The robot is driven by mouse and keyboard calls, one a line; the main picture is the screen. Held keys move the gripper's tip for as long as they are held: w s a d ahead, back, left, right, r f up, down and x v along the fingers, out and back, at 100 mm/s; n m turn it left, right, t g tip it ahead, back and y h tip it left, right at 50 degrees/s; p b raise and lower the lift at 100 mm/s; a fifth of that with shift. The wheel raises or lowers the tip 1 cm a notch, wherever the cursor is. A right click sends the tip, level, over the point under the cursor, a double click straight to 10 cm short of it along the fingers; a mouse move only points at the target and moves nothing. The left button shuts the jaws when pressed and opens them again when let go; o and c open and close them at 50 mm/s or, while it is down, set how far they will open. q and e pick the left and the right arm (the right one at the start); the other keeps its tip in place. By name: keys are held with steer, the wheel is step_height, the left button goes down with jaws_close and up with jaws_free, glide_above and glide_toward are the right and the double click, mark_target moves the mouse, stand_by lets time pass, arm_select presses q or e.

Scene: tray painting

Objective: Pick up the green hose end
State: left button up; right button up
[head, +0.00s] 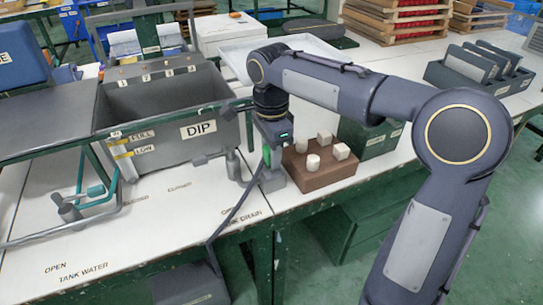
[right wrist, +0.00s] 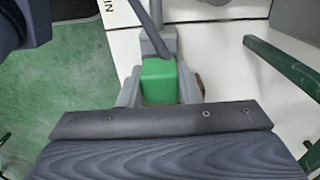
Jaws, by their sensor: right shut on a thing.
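The green hose end (right wrist: 158,80) sits between the two grey fingers of my right gripper (right wrist: 158,92) in the right wrist view. The fingers are shut on its sides. In the head view my right gripper (head: 270,178) points down at the table's front edge, and a small part of the green hose end (head: 266,155) shows beside it. A dark hose (head: 235,208) runs from there down past the table edge. My left gripper is not in the head view.
The grey dip tank (head: 170,120) stands left of my right gripper, with a drain valve (head: 233,165) close by. A brown block (head: 318,172) with several pale pegs stands just to the right. Teal pipework (head: 95,192) is at left. The white table front (head: 160,225) has clear room.

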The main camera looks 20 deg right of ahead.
steer(key=s+a+r+p, duration=0.1)
steer(key=s+a+r, duration=0.1)
steer(key=s+r, duration=0.3)
steer(key=s+a+r+p, duration=0.1)
steer(key=s+a+r, duration=0.2)
steer(key=s+r, duration=0.3)
steer(key=shift+s+a, duration=0.3)
steer(key=shift+s, duration=0.65)
